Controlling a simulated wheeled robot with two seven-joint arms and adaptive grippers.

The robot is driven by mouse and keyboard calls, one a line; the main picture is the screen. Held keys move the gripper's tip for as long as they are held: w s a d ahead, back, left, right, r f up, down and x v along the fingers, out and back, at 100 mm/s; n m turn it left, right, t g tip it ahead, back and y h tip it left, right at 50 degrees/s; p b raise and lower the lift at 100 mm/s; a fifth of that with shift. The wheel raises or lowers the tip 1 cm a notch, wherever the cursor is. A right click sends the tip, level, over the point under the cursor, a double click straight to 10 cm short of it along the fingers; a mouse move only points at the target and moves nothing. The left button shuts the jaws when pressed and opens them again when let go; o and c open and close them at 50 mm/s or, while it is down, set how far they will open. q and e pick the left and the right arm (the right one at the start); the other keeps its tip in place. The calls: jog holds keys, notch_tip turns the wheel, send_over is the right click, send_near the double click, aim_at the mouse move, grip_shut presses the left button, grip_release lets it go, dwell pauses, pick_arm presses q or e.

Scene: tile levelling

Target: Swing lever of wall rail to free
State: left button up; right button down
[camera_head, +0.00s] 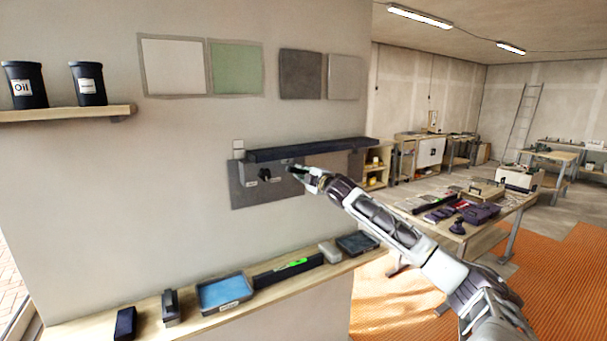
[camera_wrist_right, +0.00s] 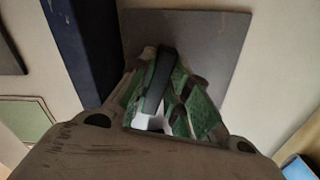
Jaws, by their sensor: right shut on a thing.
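The wall rail (camera_head: 310,149) is a long dark bar fixed level on the wall, above a grey back plate (camera_head: 240,193). In the right wrist view the rail (camera_wrist_right: 72,40) runs along the left and the plate (camera_wrist_right: 215,40) lies behind the fingers. My right gripper (camera_head: 298,170) is just below the rail, in front of the plate. In the wrist view its green-padded fingers (camera_wrist_right: 172,100) are shut on a black lever (camera_wrist_right: 157,78). The lever's far end is free, and its lower part is hidden between the fingers. In the head view the gripper hides most of the lever. My left gripper is out of view.
A black knob-like fitting (camera_head: 265,175) with small labels sits on the plate left of my gripper. A wooden shelf (camera_head: 225,315) below carries a blue tray (camera_head: 222,292) and other items. A workbench (camera_head: 480,235) stands to the right.

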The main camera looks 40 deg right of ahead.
jog(key=shift+f, duration=0.1)
jog(key=c, duration=1.4)
grip_release()
jog(key=shift+o, duration=0.2)
jog(key=shift+s+a, duration=0.1)
jog(key=shift+s, duration=0.2)
jog(key=v, duration=1.1)
jog(key=shift+s, duration=0.2)
